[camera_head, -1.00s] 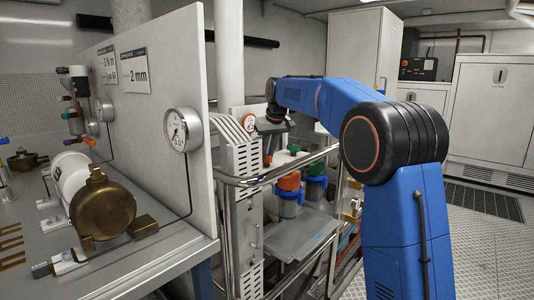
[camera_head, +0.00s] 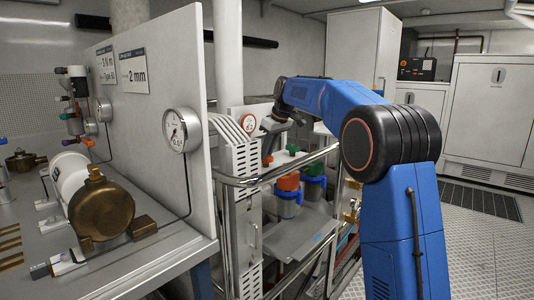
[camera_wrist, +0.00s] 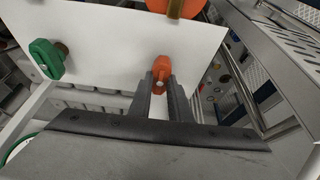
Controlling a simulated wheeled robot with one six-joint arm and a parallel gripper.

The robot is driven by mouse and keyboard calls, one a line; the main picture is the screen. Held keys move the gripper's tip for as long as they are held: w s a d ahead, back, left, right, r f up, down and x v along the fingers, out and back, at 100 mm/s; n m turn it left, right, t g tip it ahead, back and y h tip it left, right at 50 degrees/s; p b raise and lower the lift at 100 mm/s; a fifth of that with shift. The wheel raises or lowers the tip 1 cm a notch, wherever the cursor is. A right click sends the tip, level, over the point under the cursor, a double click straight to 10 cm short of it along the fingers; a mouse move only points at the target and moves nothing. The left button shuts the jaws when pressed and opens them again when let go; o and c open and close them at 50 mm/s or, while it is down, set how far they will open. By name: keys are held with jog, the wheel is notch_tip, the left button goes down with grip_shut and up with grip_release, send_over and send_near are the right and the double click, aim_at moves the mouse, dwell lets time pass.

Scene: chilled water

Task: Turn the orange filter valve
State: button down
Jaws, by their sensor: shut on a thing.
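The orange filter valve (camera_wrist: 160,70) has an orange handle on a white panel. In the wrist view it sits between the fingertips of my gripper (camera_wrist: 162,84), which is shut on it. In the head view the orange valve (camera_head: 268,160) shows small below my dark gripper (camera_head: 267,145), which reaches down from the blue arm. A green valve handle (camera_wrist: 46,58) is on the same panel to the left, apart from the gripper; it also shows in the head view (camera_head: 292,149). The fingers hide part of the orange handle.
Filter housings with an orange cap (camera_head: 288,182) and a green cap (camera_head: 314,170) stand below the valves. A metal railing (camera_head: 255,181) runs in front of them. A panel with a pressure gauge (camera_head: 182,130) stands at the left. Open floor (camera_head: 470,240) lies to the right.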

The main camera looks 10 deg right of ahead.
jog(key=c, duration=1.6)
grip_release()
jog(key=shift+c, duration=0.2)
jog(key=v, duration=1.7)
jog(key=shift+r, duration=0.2)
jog(key=shift+s, duration=0.15)
